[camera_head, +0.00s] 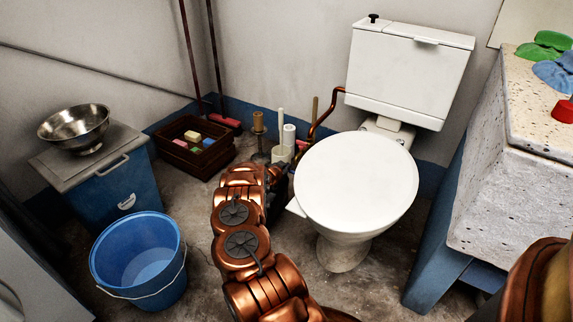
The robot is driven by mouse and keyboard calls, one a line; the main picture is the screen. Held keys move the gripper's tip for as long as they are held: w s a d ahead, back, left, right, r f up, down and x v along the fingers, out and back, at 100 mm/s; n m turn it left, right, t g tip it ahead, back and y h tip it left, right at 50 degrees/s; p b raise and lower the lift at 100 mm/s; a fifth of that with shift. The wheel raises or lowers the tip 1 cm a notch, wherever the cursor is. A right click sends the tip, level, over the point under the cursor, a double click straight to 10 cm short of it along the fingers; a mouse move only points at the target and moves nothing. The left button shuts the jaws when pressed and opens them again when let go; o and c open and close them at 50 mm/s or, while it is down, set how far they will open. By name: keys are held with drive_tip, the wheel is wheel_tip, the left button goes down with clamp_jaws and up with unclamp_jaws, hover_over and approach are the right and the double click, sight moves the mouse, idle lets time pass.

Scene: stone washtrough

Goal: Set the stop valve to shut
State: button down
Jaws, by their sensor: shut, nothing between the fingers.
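A copper pipe (326,113) runs from the left side of the white cistern (408,72) down behind the toilet. A small reddish part (301,145) shows near its lower end, beside the white cylinders; it may be the stop valve's handle, but it is too small and too covered to tell its setting. My copper arm reaches forward from the bottom of the view. My gripper (279,180) is a dark shape at its far end, just left of the toilet lid and below the reddish part. It is shut and empty. Its fingertips are largely hidden, and I cannot tell whether they touch anything.
The toilet lid (357,182) is close right of my gripper. White cylinders (289,136) and a brown candlestick-like object (258,127) stand behind it. A wooden crate (196,147), blue bucket (139,261) and blue cabinet (108,185) are left. A stone trough (519,190) stands right.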

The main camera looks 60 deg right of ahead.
drive_tip(key=shift+w+d+f, duration=0.1)
drive_tip(key=shift+f, duration=0.15)
drive_tip(key=w+p+v, duration=0.1)
drive_tip(key=p+v, duration=0.4)
drive_tip(key=v, duration=0.5)
idle(0.3)
drive_tip(key=shift+r, duration=0.15)
